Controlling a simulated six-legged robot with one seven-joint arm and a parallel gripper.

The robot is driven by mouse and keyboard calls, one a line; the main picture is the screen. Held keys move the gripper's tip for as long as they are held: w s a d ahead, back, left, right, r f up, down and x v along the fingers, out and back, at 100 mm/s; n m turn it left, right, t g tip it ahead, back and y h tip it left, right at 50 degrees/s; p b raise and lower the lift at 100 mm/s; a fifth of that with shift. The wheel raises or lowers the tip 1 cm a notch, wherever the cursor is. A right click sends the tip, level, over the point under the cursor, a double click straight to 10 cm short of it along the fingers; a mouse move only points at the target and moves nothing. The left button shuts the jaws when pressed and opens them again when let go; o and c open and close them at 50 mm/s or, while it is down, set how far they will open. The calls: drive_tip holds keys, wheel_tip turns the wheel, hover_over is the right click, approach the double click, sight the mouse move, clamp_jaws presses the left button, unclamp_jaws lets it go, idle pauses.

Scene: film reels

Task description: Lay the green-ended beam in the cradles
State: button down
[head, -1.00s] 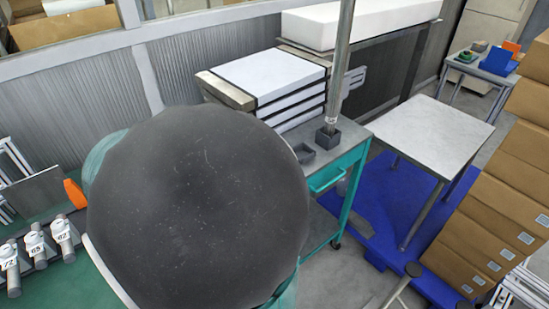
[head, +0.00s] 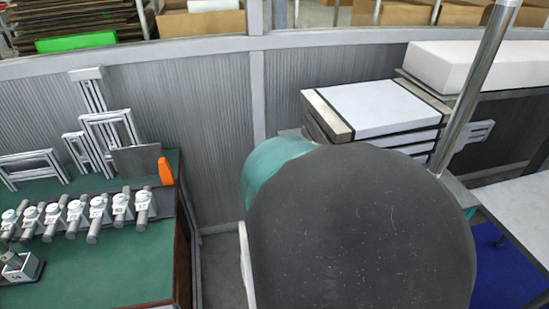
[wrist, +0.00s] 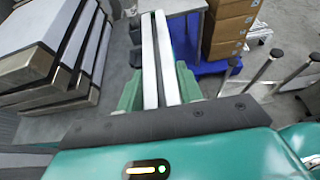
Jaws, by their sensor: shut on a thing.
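My gripper (wrist: 158,66) shows in the wrist view as two green finger-like blocks. They are shut on a long pale beam (wrist: 168,65) with a dark lengthwise groove, which runs away from the palm. In the head view my dark round arm part hides the gripper and the beam. I cannot identify the cradles with certainty in either view.
A green bench (head: 105,270) at the left holds several numbered grey clamps (head: 98,208), pale frames (head: 108,130) and an orange piece (head: 166,171). White-topped slabs (head: 375,104) are stacked at the right, near an upright metal pole (head: 477,80). Cardboard boxes (wrist: 228,28) show in the wrist view.

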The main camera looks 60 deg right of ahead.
drive_tip(key=d+f, duration=0.5)
drive_tip(key=d, duration=0.2)
drive_tip(key=d+f, duration=0.3)
drive_tip(key=d, duration=0.1)
drive_tip(key=shift+w+d+f, duration=0.15)
drive_tip(key=shift+d+f, duration=0.05)
drive_tip(key=shift+f, duration=0.1)
drive_tip(key=shift+d+f, duration=0.15)
drive_tip(key=shift+f, duration=1.6)
drive_tip(key=shift+f, duration=0.35)
drive_tip(key=shift+f, duration=0.25)
drive_tip(key=c, duration=0.9)
unclamp_jaws()
